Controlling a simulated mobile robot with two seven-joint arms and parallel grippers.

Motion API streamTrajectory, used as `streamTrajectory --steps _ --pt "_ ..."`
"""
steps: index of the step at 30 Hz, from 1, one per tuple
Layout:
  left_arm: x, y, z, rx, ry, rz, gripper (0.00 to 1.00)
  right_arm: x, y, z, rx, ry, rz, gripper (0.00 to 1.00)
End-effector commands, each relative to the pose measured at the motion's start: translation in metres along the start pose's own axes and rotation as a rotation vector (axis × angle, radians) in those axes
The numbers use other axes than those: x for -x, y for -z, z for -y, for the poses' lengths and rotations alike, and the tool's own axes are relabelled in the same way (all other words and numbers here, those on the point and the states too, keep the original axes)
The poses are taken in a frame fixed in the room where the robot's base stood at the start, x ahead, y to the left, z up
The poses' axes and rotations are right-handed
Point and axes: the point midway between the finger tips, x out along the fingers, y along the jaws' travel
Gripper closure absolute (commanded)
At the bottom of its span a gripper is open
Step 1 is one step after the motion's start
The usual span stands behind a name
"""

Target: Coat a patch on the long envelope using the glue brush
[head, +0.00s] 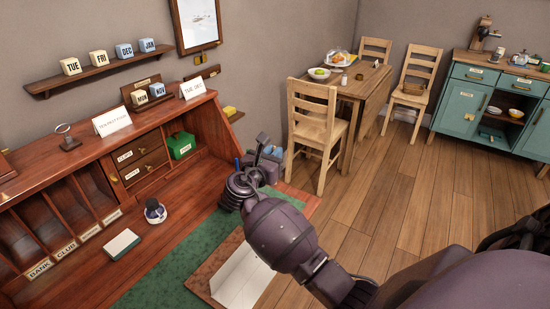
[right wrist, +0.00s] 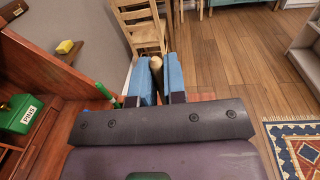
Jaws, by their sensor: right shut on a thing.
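A long white envelope (head: 247,278) lies on the desk at the bottom of the head view, partly hidden by my right arm. My right gripper (head: 268,160) is above the desk's right side. In the right wrist view its blue fingers (right wrist: 159,80) are shut on a pale wooden handle, which looks like the glue brush (right wrist: 156,66). The brush's bristle end is hidden. My left gripper is not in view.
A small round pot (head: 155,211) and a white pad (head: 121,244) stand on the desk left of the green mat (head: 190,250). A green box (head: 181,145) sits in the desk's cubby. A wooden chair (head: 317,135) stands beyond my right gripper.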

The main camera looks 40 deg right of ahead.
Motion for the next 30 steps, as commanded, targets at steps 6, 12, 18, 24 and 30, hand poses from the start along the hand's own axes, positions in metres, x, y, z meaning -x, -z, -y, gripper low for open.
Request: streamTrajectory --steps 6,12,18,24,30 --pt "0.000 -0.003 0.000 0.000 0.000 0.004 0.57 -0.007 0.012 -0.002 -0.002 0.236 -0.003 1.00" --pt "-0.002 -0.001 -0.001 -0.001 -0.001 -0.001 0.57 -0.005 0.019 -0.002 -0.003 0.300 0.000 1.00" --pt "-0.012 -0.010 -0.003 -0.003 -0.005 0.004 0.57 -0.006 0.036 -0.001 0.001 0.301 -0.001 1.00" --pt "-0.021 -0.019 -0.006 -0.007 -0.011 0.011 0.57 -0.006 0.057 -0.001 0.005 0.300 -0.002 1.00" --pt "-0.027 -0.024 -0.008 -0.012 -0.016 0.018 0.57 -0.006 0.071 -0.001 0.003 0.300 -0.001 1.00"
